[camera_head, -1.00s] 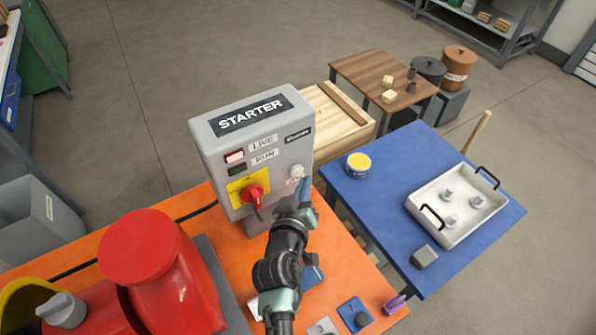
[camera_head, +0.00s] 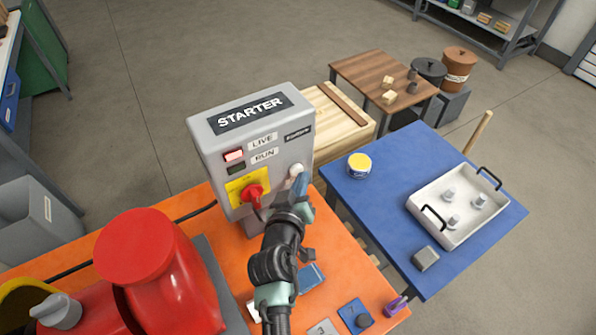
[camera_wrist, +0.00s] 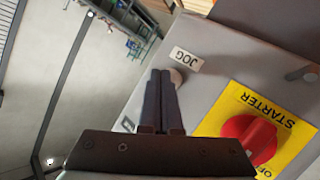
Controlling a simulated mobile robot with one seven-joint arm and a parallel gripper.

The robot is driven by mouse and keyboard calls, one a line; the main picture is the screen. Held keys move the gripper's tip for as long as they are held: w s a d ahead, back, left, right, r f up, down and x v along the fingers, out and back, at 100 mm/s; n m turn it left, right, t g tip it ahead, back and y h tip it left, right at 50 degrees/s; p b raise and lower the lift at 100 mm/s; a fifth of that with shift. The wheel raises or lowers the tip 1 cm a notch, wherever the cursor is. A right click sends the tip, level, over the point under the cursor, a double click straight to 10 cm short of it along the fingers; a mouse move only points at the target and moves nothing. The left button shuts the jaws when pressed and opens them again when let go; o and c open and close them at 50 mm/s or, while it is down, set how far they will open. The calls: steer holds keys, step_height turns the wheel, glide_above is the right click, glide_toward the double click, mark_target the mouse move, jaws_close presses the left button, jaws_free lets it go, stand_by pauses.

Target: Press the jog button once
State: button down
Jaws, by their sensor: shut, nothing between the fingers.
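The grey starter box (camera_head: 215,150) stands on the orange skid. Its jog button is a pale round button (camera_head: 296,170) at the right of the front face. In the wrist view the button (camera_wrist: 177,76) shows just past my fingertips, below the JOG label (camera_wrist: 187,60), partly hidden by the fingers. My gripper (camera_head: 301,180) is shut and empty, with its tips in front of the button; it also shows in the wrist view (camera_wrist: 161,74). I cannot tell whether the tips touch the button. The LIVE lamp (camera_head: 234,155) looks lit red; the RUN lamp (camera_head: 236,168) is dark.
A red rotary switch (camera_head: 252,191) on a yellow plate sits left of the button, close to my gripper. A red pump body (camera_head: 150,270) stands at lower left. A blue table (camera_head: 385,210) with a white tray (camera_head: 430,225) is at the right.

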steer(key=shift+w+a, duration=0.2)
stand_by(0.3)
stand_by(0.3)
steer(key=shift+s+d+p, duration=0.3)
steer(key=shift+s+d, duration=0.25)
steer(key=shift+s, duration=0.15)
steer(key=shift+s+d+p, duration=0.75)
steer(key=shift+s+p, duration=0.05)
steer(key=shift+s, duration=0.25)
steer(key=shift+s+d+p, duration=0.7)
steer(key=shift+s+p, duration=0.05)
steer(key=shift+s, duration=0.25)
